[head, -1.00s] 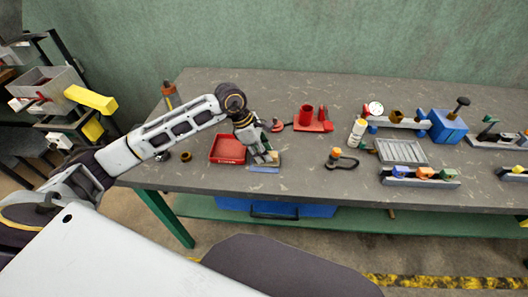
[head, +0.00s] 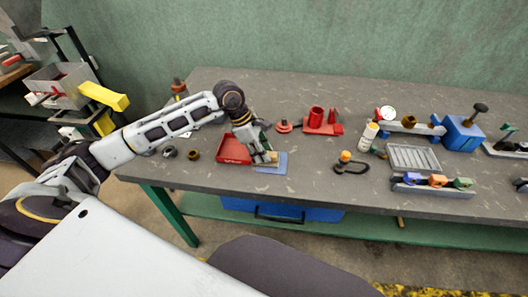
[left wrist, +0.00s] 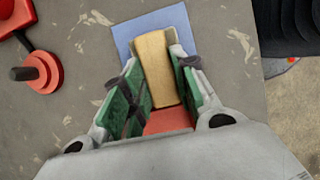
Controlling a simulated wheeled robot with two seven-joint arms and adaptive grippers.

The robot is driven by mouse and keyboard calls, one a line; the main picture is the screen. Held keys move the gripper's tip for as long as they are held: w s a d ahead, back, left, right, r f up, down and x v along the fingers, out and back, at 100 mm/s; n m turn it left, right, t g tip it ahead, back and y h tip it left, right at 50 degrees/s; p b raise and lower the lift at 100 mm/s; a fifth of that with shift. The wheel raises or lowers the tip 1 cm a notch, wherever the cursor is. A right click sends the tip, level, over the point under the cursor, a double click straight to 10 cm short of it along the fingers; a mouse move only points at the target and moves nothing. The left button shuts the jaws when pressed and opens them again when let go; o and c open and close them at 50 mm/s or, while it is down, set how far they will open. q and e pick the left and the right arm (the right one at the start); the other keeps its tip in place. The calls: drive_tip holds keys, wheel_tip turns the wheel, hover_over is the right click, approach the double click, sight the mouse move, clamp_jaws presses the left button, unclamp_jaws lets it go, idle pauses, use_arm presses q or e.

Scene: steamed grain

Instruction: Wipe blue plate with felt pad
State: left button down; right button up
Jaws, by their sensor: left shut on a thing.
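The blue plate (head: 274,168) lies flat on the grey table, right of the red tray. It also shows in the left wrist view (left wrist: 125,30), partly covered by the pad. My left gripper (head: 264,156) is shut on the tan felt pad (left wrist: 154,62), with its green-lined fingers on either side. The pad is over the left part of the plate in the head view and looks to be at or just above its surface; I cannot tell if they touch. My right gripper is not in view.
The red tray (head: 232,151) stands just left of my left gripper. A red knobbed base (head: 284,127) and red holder (head: 320,122) stand behind. A black clamp with an orange knob (head: 348,164) lies to the right. Bare table lies between plate and clamp.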

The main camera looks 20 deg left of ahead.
sight(273, 154)
use_arm(q)
drive_tip(key=shift+a, duration=0.6)
drive_tip(key=shift+d, duration=0.15)
drive_tip(key=shift+w+d+r+b, duration=0.1)
drive_tip(key=shift+d+b, duration=0.15)
drive_tip(key=shift+b, duration=0.05)
drive_tip(key=shift+w+d+r, duration=0.1)
drive_tip(key=shift+w+d, duration=0.1)
drive_tip(key=shift+d, duration=0.6)
drive_tip(key=shift+w+d, duration=0.15)
drive_tip(key=shift+d, duration=0.6)
drive_tip(key=shift+d, duration=0.1)
drive_tip(key=shift+w+d+f+b, duration=0.1)
drive_tip(key=shift+w+d+b, duration=0.1)
drive_tip(key=shift+d, duration=0.4)
drive_tip(key=shift+w+d+f+b, duration=0.1)
drive_tip(key=shift+d+b, duration=0.1)
drive_tip(key=shift+d, duration=0.4)
drive_tip(key=shift+w+d+b, duration=0.15)
drive_tip(key=shift+d+b, duration=0.05)
drive_tip(key=shift+d, duration=0.4)
